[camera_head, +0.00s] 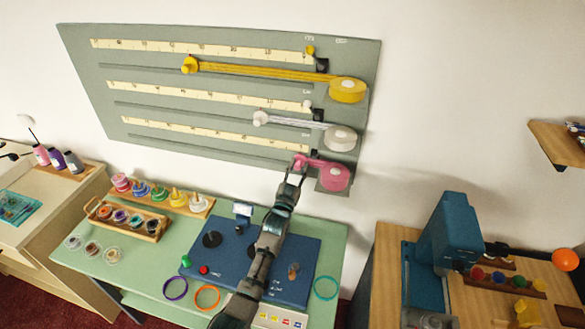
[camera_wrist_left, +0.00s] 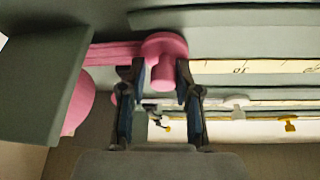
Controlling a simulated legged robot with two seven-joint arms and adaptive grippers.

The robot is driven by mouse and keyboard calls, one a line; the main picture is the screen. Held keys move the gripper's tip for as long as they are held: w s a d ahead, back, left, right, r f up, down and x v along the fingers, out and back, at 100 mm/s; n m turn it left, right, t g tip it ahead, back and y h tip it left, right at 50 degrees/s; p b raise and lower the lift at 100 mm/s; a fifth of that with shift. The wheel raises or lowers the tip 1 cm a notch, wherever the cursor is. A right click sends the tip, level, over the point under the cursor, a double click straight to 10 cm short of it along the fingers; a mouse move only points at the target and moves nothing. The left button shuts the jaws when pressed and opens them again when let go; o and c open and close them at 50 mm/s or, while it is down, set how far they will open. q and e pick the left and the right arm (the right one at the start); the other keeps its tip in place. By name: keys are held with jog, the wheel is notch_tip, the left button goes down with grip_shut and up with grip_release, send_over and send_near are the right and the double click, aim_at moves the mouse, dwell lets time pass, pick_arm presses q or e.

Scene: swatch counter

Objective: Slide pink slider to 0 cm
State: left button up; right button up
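The pink slider (camera_head: 299,161) is a round knob near the right end of the lowest scale (camera_head: 210,136) on the grey wall board. A short pink ribbon (camera_head: 316,163) joins it to the pink reel (camera_head: 334,178) at its right. My left gripper (camera_head: 296,172) is at the slider, partly covering it. In the left wrist view the slider's knob (camera_wrist_left: 164,75) sits between the two fingertips of the left gripper (camera_wrist_left: 161,80). The fingers are apart, with a narrow gap beside the knob's stem. The exact scale reading is too small to tell. My right gripper is out of view.
Above are a white slider (camera_head: 260,118) and a yellow slider (camera_head: 190,65) with their reels. Below, a green table (camera_head: 132,275) holds spools, rings and a blue mat (camera_head: 300,260).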

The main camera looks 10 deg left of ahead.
pick_arm(q)
jog(key=shift+o, duration=1.2)
jog(key=shift+d+r, duration=0.1)
jog(key=shift+d, duration=0.75)
jog(key=shift+a, duration=0.9)
jog(key=shift+a+f, duration=0.2)
jog(key=shift+a, duration=0.05)
jog(key=v, duration=1.2)
jog(key=shift+a, duration=0.25)
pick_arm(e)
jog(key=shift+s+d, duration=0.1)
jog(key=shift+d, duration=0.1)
